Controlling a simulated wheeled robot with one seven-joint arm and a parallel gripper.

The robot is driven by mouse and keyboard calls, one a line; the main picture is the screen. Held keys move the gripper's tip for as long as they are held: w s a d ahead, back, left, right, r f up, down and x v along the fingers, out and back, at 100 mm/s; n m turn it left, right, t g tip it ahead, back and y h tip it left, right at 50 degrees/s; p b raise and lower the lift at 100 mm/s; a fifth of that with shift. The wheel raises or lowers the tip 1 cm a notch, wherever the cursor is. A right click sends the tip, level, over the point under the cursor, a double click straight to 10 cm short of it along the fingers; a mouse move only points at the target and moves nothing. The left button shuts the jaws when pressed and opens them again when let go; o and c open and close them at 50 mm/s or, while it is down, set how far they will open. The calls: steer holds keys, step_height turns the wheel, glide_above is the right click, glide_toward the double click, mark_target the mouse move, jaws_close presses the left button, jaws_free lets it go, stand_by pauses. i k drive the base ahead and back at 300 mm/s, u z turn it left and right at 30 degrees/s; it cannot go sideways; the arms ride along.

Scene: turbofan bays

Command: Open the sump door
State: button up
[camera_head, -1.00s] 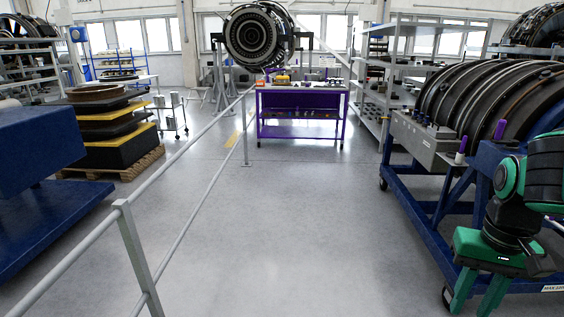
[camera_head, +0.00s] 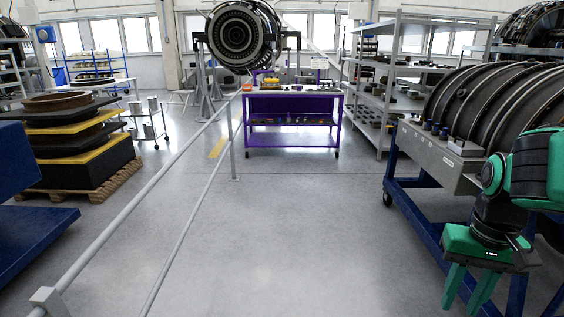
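My gripper (camera_head: 461,292) hangs at the lower right, pointing down, with its two green fingers apart and nothing between them. It is in front of the blue cart, above the floor. I cannot make out a sump door in this view. A large ribbed dark engine casing (camera_head: 465,105) lies on the cart at the right, partly hidden by my arm. Another turbofan engine (camera_head: 241,38) hangs in a stand at the back, its round face toward me.
The blue cart (camera_head: 405,186) with a grey box (camera_head: 436,161) bounds the right. A grey railing (camera_head: 150,196) runs along the left, past a pallet stack (camera_head: 75,148). A purple workbench (camera_head: 293,152) stands ahead. The floor (camera_head: 300,235) between them is clear.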

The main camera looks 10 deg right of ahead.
mark_target(463, 148)
steer(key=z, duration=0.1)
steer(key=i, duration=1.15)
steer(key=z, duration=0.45)
steer(key=i, duration=1.15)
steer(key=z, duration=0.7)
steer(key=i, duration=1.25)
steer(key=z, duration=0.4)
